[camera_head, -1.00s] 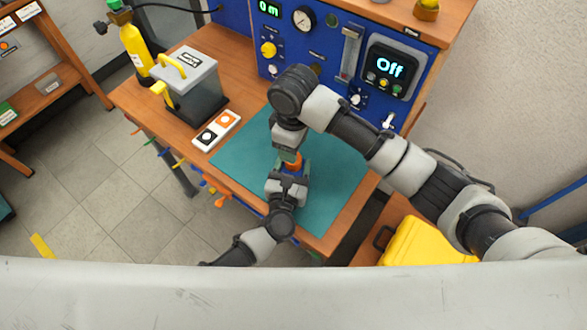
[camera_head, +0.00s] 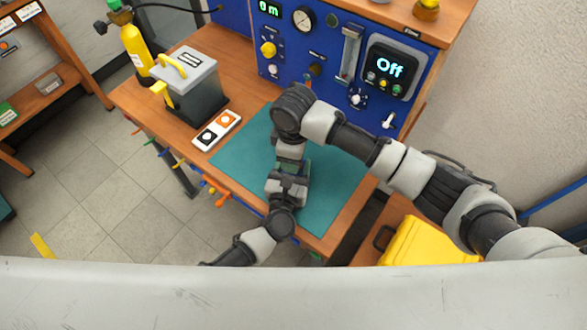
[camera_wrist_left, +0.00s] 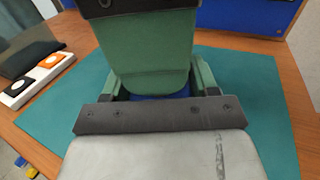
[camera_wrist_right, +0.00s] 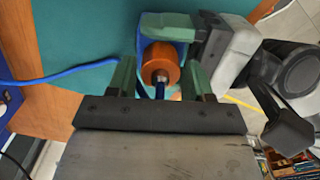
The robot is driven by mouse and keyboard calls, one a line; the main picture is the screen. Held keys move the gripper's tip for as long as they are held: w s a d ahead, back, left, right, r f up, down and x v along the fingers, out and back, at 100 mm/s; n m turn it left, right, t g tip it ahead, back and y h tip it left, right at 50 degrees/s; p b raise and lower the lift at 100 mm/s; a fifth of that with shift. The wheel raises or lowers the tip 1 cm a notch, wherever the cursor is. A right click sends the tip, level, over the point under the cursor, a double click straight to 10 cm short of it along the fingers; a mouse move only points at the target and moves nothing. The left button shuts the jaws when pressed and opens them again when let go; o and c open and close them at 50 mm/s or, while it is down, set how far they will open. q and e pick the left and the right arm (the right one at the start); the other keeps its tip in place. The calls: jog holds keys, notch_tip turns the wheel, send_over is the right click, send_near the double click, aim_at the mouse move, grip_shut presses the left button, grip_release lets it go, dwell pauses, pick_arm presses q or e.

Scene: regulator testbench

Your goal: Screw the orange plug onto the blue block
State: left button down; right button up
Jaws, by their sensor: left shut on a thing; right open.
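The blue block (camera_wrist_right: 143,48) is held between the green fingers of my left gripper (camera_head: 287,180). In the left wrist view only a strip of the block (camera_wrist_left: 160,97) shows. The orange plug (camera_wrist_right: 159,62), round with a metal tip, sits at the block in the right wrist view; I cannot tell how far it is threaded on. My right gripper (camera_wrist_right: 160,80) is open, its green fingers on either side of the plug. In the left wrist view a green finger of my right gripper (camera_wrist_left: 150,60) hides most of the block. In the head view the plug is hidden.
The teal mat (camera_head: 240,155) lies under both grippers. A blue hose (camera_wrist_right: 60,77) runs across it. A black-and-orange button box (camera_head: 216,131), a grey case (camera_head: 190,85) and the blue panel (camera_head: 330,60) stand around it. The mat's right side is clear.

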jog(key=shift+f, duration=0.75)
jog(key=shift+c, duration=0.5)
jog(key=c, duration=0.6)
jog(key=shift+m, duration=0.8)
jog(key=o, duration=1)
jog(key=shift+o, duration=0.4)
jog(key=shift+s+a, duration=0.1)
jog(key=shift+s, duration=0.05)
notch_tip(320, 180, up, 12)
jog(key=shift+w, duration=0.2)
